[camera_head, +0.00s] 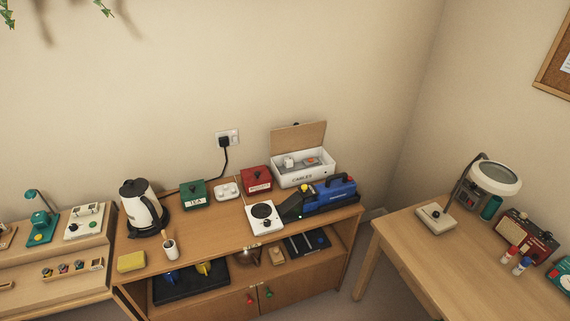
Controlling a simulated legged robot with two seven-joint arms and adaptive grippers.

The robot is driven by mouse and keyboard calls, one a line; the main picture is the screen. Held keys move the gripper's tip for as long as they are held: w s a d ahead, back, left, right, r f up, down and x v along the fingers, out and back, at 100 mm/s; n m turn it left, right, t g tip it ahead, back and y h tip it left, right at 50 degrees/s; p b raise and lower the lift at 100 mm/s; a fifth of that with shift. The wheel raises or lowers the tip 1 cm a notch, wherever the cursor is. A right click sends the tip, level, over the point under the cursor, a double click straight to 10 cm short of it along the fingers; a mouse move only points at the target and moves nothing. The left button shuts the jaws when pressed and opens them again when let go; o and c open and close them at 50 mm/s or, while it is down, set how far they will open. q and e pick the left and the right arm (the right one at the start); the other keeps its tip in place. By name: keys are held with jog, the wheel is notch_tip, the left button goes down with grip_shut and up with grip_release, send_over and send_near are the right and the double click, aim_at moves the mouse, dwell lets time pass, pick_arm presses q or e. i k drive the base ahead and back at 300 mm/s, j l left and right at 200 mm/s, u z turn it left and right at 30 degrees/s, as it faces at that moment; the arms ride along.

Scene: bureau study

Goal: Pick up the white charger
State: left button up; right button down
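An open white box (304,179) labelled "CABLES" stands at the back right of the wooden cabinet, its lid raised against the wall. A small white block (289,162) shows inside it on the left, possibly the white charger; it is too small to be sure. Other small items lie beside it in the box. A black plug with a cord sits in the wall socket (233,137). Neither of my grippers is in view.
A blue and black tool (330,193) and a white hot plate (264,217) stand in front of the box. A red tin (256,180), green tea tin (193,194) and kettle (142,207) stand to the left. A desk (420,262) with a magnifier lamp (495,178) is at right.

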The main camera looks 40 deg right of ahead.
aim_at(287, 162)
jog(key=z, duration=1.25)
